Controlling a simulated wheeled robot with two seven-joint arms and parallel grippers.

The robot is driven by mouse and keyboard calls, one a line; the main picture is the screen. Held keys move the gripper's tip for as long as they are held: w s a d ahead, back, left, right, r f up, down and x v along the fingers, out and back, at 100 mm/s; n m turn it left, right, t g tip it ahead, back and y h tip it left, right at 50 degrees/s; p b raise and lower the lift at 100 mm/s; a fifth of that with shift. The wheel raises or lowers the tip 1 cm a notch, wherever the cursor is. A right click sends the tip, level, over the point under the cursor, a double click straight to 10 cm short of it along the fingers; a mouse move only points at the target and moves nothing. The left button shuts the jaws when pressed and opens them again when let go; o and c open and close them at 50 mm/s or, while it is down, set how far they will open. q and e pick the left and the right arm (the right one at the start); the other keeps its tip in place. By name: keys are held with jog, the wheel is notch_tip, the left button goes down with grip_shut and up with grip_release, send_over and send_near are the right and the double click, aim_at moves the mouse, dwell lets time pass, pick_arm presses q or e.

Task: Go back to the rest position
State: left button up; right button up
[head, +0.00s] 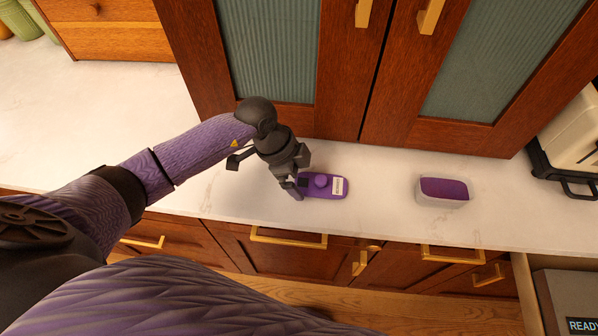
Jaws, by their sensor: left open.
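My left gripper (266,176) is above the white counter (380,168), at the end of my purple arm that comes in from the left. Its dark fingers are spread apart, with nothing seen between them. A purple device with a round knob and a white label (322,186) lies on the counter just right of the gripper. One finger is close to its left end; I cannot tell whether they touch. My right gripper is not in view.
A clear container with purple contents (443,190) stands on the counter to the right. A toaster-like appliance (570,143) is at the right edge. Wooden cabinets (345,60) hang behind the counter. Drawers with brass handles (288,238) are below. A grey unit marked READY (572,290) is at lower right.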

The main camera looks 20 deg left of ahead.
pick_arm(q)
jog(key=p+v, duration=0.2)
jog(key=v, duration=0.7)
jog(key=shift+r, duration=0.35)
